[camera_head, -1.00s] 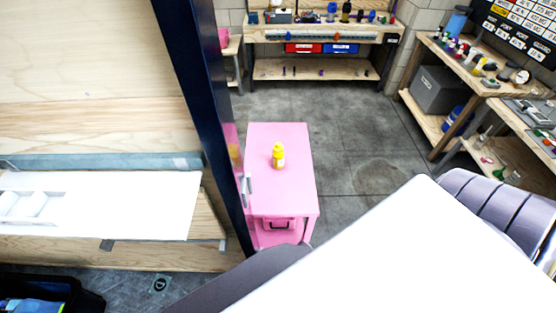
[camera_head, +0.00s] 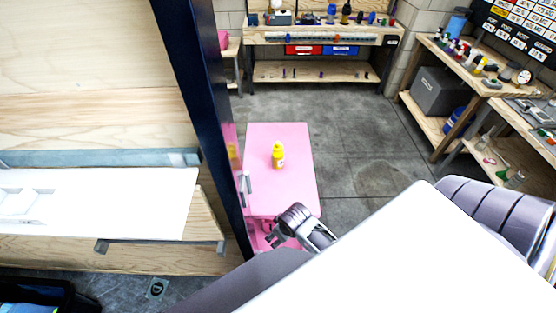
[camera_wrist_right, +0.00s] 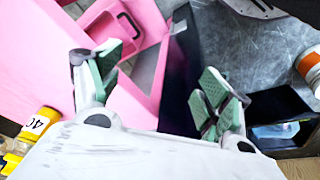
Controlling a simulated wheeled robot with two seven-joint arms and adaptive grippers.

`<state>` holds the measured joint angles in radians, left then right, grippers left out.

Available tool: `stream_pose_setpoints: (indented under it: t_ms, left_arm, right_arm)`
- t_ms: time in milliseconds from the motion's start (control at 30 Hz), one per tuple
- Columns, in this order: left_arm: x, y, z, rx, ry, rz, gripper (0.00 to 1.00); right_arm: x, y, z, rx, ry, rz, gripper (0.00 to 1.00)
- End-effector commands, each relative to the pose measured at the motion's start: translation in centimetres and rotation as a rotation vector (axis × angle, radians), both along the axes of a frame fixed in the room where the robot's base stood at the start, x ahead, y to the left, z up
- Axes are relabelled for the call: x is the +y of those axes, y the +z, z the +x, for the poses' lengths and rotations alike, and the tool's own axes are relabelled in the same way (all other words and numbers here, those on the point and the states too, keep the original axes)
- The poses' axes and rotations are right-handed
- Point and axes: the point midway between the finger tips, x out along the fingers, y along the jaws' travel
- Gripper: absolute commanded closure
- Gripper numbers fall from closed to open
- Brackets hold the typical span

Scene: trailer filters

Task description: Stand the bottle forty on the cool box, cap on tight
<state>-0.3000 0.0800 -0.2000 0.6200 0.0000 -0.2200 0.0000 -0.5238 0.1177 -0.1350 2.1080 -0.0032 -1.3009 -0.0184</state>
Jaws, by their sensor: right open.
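The yellow bottle (camera_head: 278,158) stands upright on top of the pink cool box (camera_head: 295,190), with a narrower yellow top; the head view is too small to tell how tight the cap is. In the right wrist view a yellow bottle with a label reading 40 (camera_wrist_right: 38,124) shows at the lower left edge, partly cut off. My right gripper (camera_head: 275,232) is at the front of the cool box, below its top and apart from the bottle. Its green-padded fingers (camera_wrist_right: 160,85) are spread and hold nothing. My left gripper is out of view.
A dark upright post (camera_head: 205,120) stands close on the box's left side. A white-topped bench (camera_head: 110,200) is left of it. A black bin (camera_head: 60,296) lies at lower left. Workbenches line the back and right. An orange-and-white object (camera_wrist_right: 308,72) shows at the wrist view's right edge.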

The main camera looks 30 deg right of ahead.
Motion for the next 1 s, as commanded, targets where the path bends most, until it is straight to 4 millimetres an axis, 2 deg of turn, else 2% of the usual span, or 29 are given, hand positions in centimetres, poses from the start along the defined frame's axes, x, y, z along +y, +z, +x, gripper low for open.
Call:
stream_pose_setpoints:
  t_ms: [200,400,667,1000]
  left_arm:
    - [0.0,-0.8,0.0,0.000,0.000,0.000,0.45]
    - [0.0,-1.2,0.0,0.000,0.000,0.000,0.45]
    - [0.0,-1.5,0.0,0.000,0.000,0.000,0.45]
    - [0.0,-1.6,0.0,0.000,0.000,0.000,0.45]
  right_arm:
    - [-0.9,4.3,0.5,-0.047,0.069,-0.044,0.22]
    - [-2.6,7.0,1.5,-0.113,0.221,-0.146,0.22]
    - [-4.9,8.3,3.5,-0.191,0.461,-0.319,0.22]
    - [-8.2,9.0,7.1,-0.275,0.845,-0.621,0.22]
